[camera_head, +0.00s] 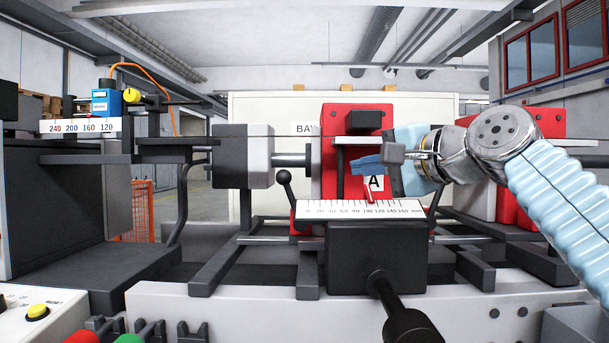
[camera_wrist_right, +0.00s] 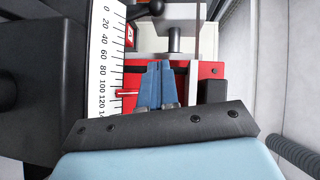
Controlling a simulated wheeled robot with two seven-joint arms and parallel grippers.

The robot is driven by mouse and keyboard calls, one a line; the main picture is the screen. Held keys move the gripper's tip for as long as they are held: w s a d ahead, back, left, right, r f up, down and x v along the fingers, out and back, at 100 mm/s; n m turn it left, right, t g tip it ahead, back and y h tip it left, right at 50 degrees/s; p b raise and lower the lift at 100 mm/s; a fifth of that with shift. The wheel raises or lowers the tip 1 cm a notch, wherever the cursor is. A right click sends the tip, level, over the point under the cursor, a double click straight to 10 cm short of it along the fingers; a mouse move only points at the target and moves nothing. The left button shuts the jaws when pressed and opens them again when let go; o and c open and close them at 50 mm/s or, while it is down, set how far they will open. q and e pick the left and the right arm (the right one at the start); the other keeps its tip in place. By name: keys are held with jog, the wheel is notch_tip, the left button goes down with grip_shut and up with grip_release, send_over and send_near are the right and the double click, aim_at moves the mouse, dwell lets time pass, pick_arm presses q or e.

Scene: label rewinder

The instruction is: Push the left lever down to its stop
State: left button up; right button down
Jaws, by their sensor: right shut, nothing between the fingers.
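The left lever (camera_head: 284,177) is a dark rod with a black ball knob, standing upright with a slight lean at the left end of the white scale. Its knob also shows at the top of the right wrist view (camera_wrist_right: 157,7). My right gripper (camera_head: 360,165) has blue fingers and is shut and empty. It hovers above the scale, right of the left lever and apart from it, in front of the red block with the "A" label. In the right wrist view its closed fingertips (camera_wrist_right: 159,66) point toward the knob's side. My left gripper is out of view.
The white millimetre scale (camera_head: 335,209) with a red pointer (camera_head: 369,194) sits on a dark block (camera_head: 375,255). The red block (camera_head: 343,115) stands behind. A grey cylinder unit (camera_head: 243,156) is left of the lever. A dark handle (camera_head: 400,318) sticks out in front.

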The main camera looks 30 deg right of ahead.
aim_at(292, 200)
jog(key=w, duration=0.3)
jog(key=w+p, duration=0.1)
jog(key=w, duration=0.2)
jog(key=w+a+f, duration=0.1)
jog(key=w, duration=0.2)
jog(key=shift+w+p, duration=0.2)
jog(key=shift+p, duration=0.2)
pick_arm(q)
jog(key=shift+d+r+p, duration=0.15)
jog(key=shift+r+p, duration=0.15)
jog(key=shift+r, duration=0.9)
pick_arm(e)
jog(key=shift+w+a+f, duration=0.25)
jog(key=shift+w+a, duration=0.45)
jog(key=shift+a, duration=0.1)
jog(key=shift+w+a+f, duration=0.25)
jog(key=shift+w+a, duration=0.45)
jog(key=shift+a, duration=0.1)
